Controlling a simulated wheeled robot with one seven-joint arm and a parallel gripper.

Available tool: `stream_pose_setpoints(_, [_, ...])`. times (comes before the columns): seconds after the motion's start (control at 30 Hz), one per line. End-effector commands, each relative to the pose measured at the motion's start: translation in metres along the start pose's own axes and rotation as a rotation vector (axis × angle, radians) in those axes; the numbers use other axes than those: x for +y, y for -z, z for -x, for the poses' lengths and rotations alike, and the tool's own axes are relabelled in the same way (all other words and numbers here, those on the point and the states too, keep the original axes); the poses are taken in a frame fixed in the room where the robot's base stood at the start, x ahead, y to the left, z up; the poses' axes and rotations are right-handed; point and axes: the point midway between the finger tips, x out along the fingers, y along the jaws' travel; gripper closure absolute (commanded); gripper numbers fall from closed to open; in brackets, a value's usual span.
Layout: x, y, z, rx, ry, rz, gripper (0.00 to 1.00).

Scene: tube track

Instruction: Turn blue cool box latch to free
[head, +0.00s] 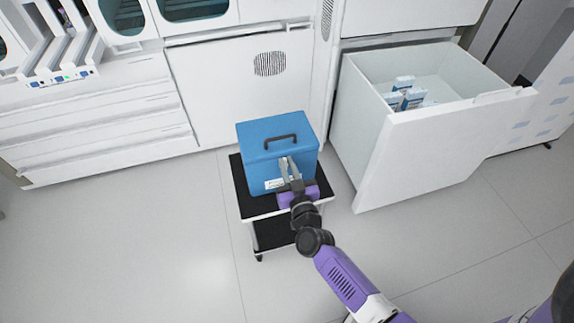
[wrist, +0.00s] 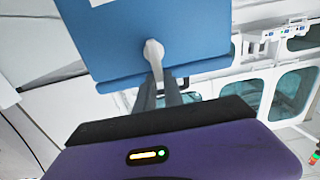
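The blue cool box (head: 262,160) stands closed on a small cart, with a dark handle on its lid. In the wrist view its blue front (wrist: 120,35) fills the upper middle. The pale latch (wrist: 153,50) sits on that front near the lid edge, its narrow end reaching down between my fingertips. My gripper (head: 289,168) is at the front of the box. In the wrist view its two dark fingers (wrist: 160,80) are close together, with the latch's end between them. The fingers hide part of the latch in the head view.
The cart (head: 244,206) has a black top and a lower shelf. An open white drawer (head: 430,140) with small boxes (head: 405,92) stands at the right. White cabinets (head: 230,90) stand behind. The floor (head: 130,240) at the left is clear.

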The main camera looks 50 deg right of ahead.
Motion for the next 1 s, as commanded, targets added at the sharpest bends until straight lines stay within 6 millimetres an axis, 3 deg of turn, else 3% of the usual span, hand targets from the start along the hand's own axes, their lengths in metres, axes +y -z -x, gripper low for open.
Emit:
stream_pose_setpoints(0.53, [0.003,0.0,0.0,0.001,0.0,-0.067,1.0])
stream_pose_setpoints(1.0, [0.017,-0.006,0.001,0.0,0.0,-0.451,1.0])
